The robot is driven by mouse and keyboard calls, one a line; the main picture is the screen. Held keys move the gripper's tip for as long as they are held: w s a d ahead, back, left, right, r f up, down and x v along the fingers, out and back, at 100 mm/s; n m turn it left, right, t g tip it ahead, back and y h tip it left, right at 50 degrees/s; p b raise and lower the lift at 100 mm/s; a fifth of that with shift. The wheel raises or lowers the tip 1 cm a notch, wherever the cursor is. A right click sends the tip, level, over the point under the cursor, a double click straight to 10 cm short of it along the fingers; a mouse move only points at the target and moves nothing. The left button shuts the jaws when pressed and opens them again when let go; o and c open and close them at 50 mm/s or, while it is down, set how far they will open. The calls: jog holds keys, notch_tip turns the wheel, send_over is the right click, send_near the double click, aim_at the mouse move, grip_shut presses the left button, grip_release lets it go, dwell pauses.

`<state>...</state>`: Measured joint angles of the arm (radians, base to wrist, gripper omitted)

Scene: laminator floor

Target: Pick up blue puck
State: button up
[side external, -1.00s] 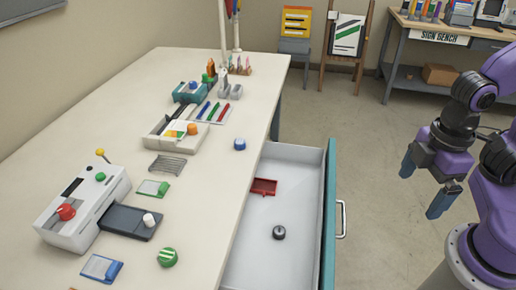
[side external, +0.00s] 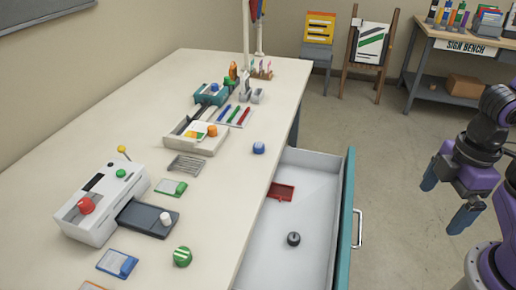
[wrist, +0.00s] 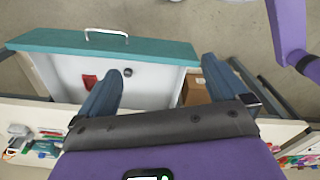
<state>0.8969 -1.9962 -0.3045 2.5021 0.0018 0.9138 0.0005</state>
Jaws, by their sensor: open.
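The blue puck (side external: 259,148) sits upright on the white table (side external: 225,235), close to its right edge and just behind the open drawer. I cannot make it out in the wrist view. My gripper (side external: 448,196) is open and empty, well to the right of the table and the drawer, over the floor. In the wrist view my gripper (wrist: 162,70) shows its two blue fingers spread apart, with the drawer beyond them.
The open drawer (side external: 320,200) lies between my arm and the table. It holds a red tray (side external: 281,191) and a black knob-like piece (side external: 293,239). A green striped puck (side external: 182,257) and a laminator-like machine (side external: 98,205) stand on the table.

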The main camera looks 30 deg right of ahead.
jog(key=c, duration=0.5)
